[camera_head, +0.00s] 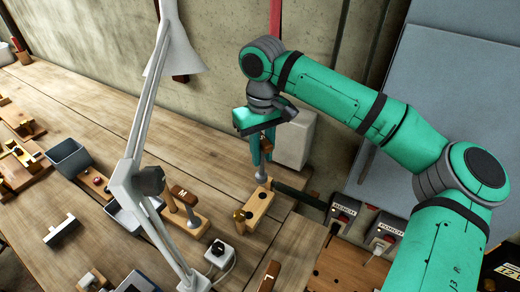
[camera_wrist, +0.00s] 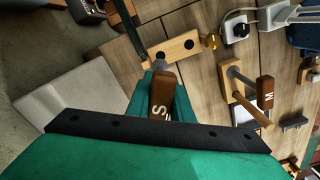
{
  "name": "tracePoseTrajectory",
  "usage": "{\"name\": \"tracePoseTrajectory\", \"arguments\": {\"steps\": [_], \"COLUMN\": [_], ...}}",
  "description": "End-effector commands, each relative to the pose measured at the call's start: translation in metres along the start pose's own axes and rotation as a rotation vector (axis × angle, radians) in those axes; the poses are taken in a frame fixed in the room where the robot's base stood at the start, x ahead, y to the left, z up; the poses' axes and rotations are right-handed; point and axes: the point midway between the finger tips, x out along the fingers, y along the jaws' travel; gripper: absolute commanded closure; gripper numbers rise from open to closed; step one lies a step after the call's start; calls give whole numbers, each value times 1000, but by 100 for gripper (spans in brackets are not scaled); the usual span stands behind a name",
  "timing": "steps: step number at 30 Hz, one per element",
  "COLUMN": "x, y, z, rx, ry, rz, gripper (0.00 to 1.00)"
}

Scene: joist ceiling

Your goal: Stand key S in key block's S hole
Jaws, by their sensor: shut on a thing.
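Key S (camera_wrist: 160,108), with a brown handle marked S, is between the teal fingers of my gripper (camera_wrist: 161,90). In the head view my gripper (camera_head: 261,150) points down with the key's metal shaft (camera_head: 261,175) below it. The shaft is over the far end of a pale wooden key block (camera_head: 254,208), which also shows in the wrist view (camera_wrist: 178,47). The block's top has dark holes in the wrist view. A brass knob (camera_wrist: 211,41) stands at its other end. I cannot tell whether the shaft's tip is in a hole; the handle partly hides it.
A dark bar (camera_head: 298,194) lies beside the key block. Bare bench lies at the back left.

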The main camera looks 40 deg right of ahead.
Motion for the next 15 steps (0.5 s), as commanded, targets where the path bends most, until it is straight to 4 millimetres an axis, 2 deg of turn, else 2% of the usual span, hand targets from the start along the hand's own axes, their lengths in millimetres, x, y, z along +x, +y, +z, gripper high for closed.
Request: {"name": "tracePoseTrajectory", "arguments": {"steps": [8, 15], "x": [0, 17], "y": [-2, 2], "z": [2, 4], "rx": [-3, 3], "ry": [0, -2], "rz": [-3, -1], "gripper": [100, 100]}}
